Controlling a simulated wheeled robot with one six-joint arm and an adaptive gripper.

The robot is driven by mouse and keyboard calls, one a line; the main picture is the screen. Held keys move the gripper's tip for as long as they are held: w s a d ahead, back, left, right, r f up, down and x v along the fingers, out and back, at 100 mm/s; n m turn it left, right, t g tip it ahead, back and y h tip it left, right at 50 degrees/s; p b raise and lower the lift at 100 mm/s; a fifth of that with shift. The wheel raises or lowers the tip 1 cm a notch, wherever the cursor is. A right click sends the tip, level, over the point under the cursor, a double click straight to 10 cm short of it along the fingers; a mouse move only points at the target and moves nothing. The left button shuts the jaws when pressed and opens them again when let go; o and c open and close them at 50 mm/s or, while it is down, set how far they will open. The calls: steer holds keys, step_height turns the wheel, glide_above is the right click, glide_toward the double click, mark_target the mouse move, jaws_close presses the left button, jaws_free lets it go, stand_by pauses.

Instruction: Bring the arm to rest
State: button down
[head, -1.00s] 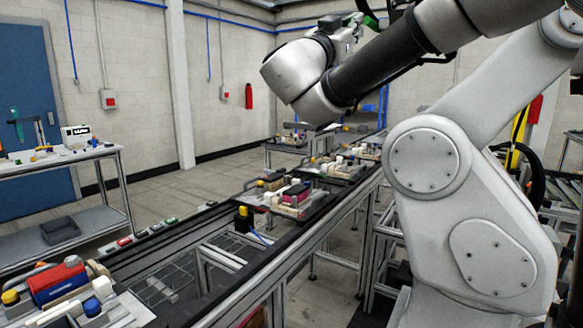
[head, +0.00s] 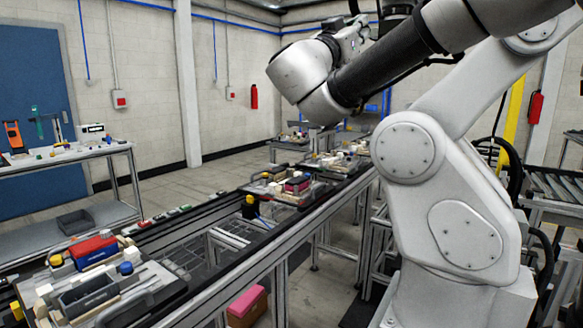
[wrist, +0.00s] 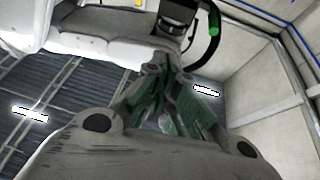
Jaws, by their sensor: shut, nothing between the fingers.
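My arm (head: 392,68) is raised and bent over at the right of the head view, above the conveyor line. Its forearm reaches left, to a large rounded joint (head: 302,72). My gripper is partly hidden behind the arm in the head view. In the wrist view my gripper (wrist: 172,75) shows with green-faced fingers drawn together. Nothing is held between them. The fingers are clear of any object, with ceiling, lights and wall behind them.
A conveyor line (head: 215,300) runs from front left to back centre, carrying pallets with a red box (head: 92,248) and other parts. A side table (head: 62,158) stands left. A pink box (head: 246,302) sits below the conveyor. A roller conveyor (head: 550,186) stands right.

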steer(key=s+d+f+n+g+y, duration=0.25)
steer(key=d+f+n+g, duration=0.35)
steer(key=f, duration=0.6)
steer(key=s+d+f+n+g+y, duration=0.1)
steer(key=d+f+n+g+y, duration=0.25)
steer(key=d+f+n, duration=0.55)
steer(key=s+d+f+m+g+y, duration=0.1)
steer(key=s+d+f+m+y, duration=0.2)
steer(key=s+f, duration=0.4)
steer(key=s+d+f+m+g+y, duration=0.2)
steer(key=s+f+y, duration=0.4)
steer(key=s, duration=1.1)
steer(key=shift+s+d+f+m+y, duration=0.3)
steer(key=shift+d+f+m, duration=0.3)
steer(key=shift+f, duration=0.55)
steer(key=shift+d, duration=0.1)
